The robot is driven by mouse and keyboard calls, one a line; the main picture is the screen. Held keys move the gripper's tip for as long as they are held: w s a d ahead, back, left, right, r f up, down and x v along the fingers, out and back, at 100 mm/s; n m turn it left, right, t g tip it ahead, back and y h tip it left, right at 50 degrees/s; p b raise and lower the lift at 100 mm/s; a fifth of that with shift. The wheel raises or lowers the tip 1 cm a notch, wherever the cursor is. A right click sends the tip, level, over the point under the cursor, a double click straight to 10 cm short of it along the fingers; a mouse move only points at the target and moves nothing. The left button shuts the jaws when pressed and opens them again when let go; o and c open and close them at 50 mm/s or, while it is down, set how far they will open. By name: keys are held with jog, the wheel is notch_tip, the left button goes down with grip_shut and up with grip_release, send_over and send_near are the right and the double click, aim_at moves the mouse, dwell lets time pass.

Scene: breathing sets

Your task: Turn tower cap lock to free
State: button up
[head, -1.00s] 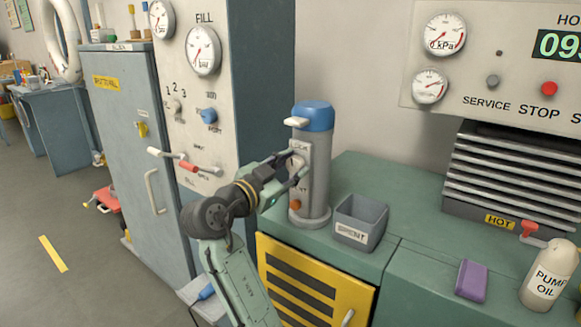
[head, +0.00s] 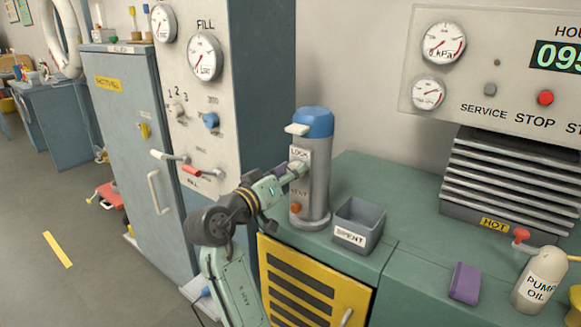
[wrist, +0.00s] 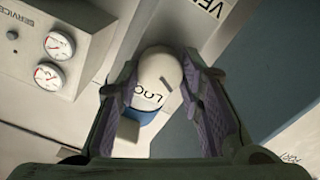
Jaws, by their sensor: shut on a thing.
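The grey tower (head: 318,185) stands upright on the green bench, with a blue cap (head: 316,122) and a pale lever (head: 297,129) at its top. The pale round lock knob (wrist: 160,72) lies between my gripper's fingers in the wrist view and carries a dark pointer mark. My gripper (head: 297,170) is shut on this knob; it also shows in the wrist view (wrist: 158,88). In the head view my fingers largely hide the knob.
A grey SPENT bin (head: 359,225) stands right of the tower. Behind on the left is the fill panel (head: 205,95) with projecting levers (head: 190,170). A purple block (head: 465,283) and a pump oil bottle (head: 541,280) are farther right. Bench between is clear.

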jog(key=n+p, duration=0.3)
jog(key=n, duration=0.2)
jog(key=shift+n, duration=0.3)
dwell(0.4)
jog(key=o, duration=1.2)
jog(key=shift+c, duration=0.2)
jog(key=shift+a, duration=0.1)
jog(key=v, duration=1.2)
